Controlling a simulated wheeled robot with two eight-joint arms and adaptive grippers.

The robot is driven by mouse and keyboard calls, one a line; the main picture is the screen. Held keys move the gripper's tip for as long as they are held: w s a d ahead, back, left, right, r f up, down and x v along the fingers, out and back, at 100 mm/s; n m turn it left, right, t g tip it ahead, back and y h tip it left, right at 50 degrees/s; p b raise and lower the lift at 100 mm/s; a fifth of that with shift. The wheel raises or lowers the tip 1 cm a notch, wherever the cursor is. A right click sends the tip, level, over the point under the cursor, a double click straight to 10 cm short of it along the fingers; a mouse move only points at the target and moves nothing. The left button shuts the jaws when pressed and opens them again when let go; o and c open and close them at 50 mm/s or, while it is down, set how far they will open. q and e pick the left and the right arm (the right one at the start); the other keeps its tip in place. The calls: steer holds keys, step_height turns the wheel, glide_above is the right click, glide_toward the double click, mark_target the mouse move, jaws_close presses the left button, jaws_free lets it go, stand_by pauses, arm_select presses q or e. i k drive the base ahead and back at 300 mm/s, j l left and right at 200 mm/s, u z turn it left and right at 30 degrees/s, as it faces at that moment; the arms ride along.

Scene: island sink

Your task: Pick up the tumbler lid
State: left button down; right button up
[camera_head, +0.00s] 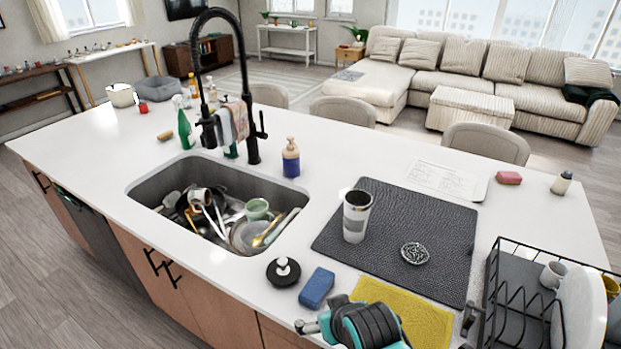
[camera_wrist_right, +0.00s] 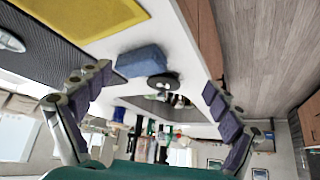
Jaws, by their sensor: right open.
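The tumbler lid appears to be the black disc with a pale knob (camera_head: 283,271), flat on the white counter in front of the sink's right end. It also shows in the right wrist view (camera_wrist_right: 164,79). The silver tumbler (camera_head: 357,217) stands upright on the dark mat, its top dark and apparently uncovered. My right gripper (camera_wrist_right: 157,80) is open and empty, its fingers spread left and right of the lid in the wrist picture, still apart from it. In the head view, my right arm comes in at the bottom, right of the lid. My left gripper is not in view.
A blue sponge (camera_head: 317,288) lies close beside the lid, with a yellow cloth (camera_head: 410,315) further right. The sink (camera_head: 140,190) holds many dishes. A round patterned scrubber (camera_head: 415,253) lies on the mat (camera_head: 440,215). A wire dish rack (camera_head: 510,310) stands at right.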

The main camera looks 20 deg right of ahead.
mark_target(417, 254)
steer(key=z, duration=1.55)
